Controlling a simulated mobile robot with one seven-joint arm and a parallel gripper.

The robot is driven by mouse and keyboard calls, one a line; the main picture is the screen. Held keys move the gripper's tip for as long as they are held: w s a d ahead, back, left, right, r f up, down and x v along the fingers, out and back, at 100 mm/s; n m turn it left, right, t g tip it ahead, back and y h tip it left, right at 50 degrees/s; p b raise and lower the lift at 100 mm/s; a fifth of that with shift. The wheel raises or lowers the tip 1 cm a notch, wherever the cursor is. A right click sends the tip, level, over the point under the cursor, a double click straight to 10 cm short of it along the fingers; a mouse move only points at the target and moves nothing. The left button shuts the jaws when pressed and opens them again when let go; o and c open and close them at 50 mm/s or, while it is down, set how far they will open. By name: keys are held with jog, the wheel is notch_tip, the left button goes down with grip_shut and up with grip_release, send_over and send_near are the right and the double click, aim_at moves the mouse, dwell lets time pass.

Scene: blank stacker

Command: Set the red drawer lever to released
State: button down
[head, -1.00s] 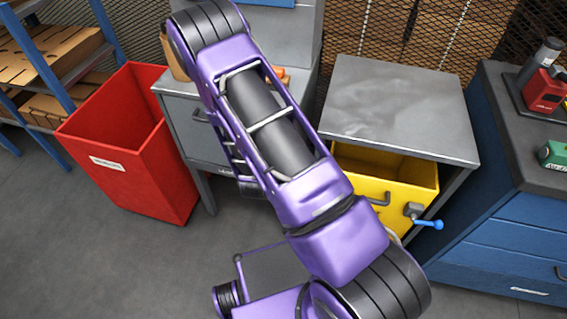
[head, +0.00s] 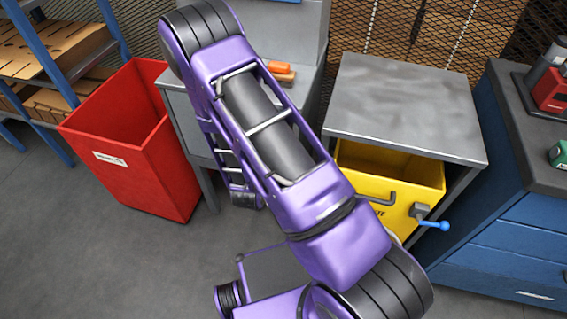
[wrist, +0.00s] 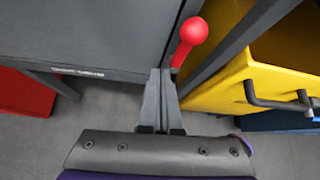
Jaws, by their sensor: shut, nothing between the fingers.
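The red drawer lever (wrist: 191,34) shows in the wrist view as a round red knob on a short red stem, at the right edge of a grey drawer front (wrist: 95,35). Its knob points up and to the right in that view. My gripper (wrist: 160,73) is shut and empty, with its fingertips just below and left of the lever's stem. I cannot tell whether they touch it. In the head view my purple arm covers the lever and the gripper; part of the grey drawer unit (head: 185,125) shows left of the arm.
A yellow open drawer (head: 405,190) with a grey handle and a blue-knobbed lever (head: 432,224) stands right of the arm, under a grey top (head: 405,105). It shows close by in the wrist view (wrist: 225,85). A red bin (head: 165,170) stands left. Blue drawers (head: 520,240) stand far right.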

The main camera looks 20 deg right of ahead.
jog(key=s+r, duration=0.2)
jog(key=s, duration=0.4)
jog(key=shift+s+a+r, duration=0.2)
jog(key=shift+s+r, duration=0.05)
jog(key=shift+s, duration=0.15)
